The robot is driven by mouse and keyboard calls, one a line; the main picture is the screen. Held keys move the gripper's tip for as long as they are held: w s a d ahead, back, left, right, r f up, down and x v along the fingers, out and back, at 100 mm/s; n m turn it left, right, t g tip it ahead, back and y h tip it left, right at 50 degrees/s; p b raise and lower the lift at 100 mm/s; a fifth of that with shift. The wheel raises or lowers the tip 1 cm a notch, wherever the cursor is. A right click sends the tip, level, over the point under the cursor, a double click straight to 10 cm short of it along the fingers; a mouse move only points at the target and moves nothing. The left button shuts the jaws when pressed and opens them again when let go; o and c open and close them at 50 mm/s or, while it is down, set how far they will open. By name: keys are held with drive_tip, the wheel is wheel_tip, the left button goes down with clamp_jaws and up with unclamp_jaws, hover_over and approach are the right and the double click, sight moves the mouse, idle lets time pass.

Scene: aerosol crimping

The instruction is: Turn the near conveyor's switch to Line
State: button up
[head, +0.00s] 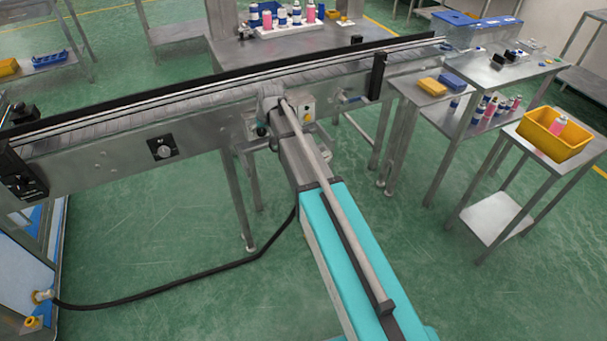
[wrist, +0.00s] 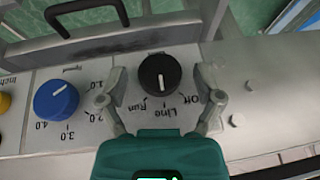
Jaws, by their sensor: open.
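The switch is a round black knob (wrist: 159,74) with a white pointer line, on a grey panel (wrist: 40,140) in the wrist view. The labels Run, Line and Off appear upside down below it. The white line points down, roughly toward Line; the exact setting is hard to tell. My gripper (wrist: 161,82) is open, with one finger on each side of the knob and a visible gap to it. In the head view, my arm's end (head: 270,102) is at the near conveyor's side (head: 110,160), and the fingers and knob cannot be made out.
A blue Speed knob (wrist: 56,100) sits left of the switch, and a black handle (wrist: 88,14) rises above it. In the head view, a small control box (head: 307,108) is right of my arm's end. A yellow bin (head: 540,142) stands on a table at right. Green floor is open in front.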

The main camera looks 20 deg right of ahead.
drive_tip(key=shift+a+r+h, duration=0.1)
drive_tip(key=shift+h, duration=0.4)
drive_tip(key=shift+s+r+p, duration=0.1)
drive_tip(key=shift+r+p, duration=0.25)
drive_tip(key=shift+p, duration=0.1)
drive_tip(key=p+v, duration=1.2)
drive_tip(key=v, duration=0.1)
drive_tip(key=s+d+f+g+b, duration=0.2)
drive_tip(key=s+f+b, duration=0.1)
drive_tip(key=s, duration=0.9)
drive_tip(key=s+d+f+m+g+h+b, duration=0.1)
drive_tip(key=s+d+f+g+b, duration=0.1)
drive_tip(key=s, duration=1)
drive_tip(key=shift+d+f+m+b, duration=0.3)
drive_tip(key=shift+d+f+b, duration=0.3)
drive_tip(key=shift+f, duration=0.6)
drive_tip(key=shift+d, duration=0.1)
drive_tip(key=shift+s+d, duration=0.1)
drive_tip(key=shift+s, duration=0.4)
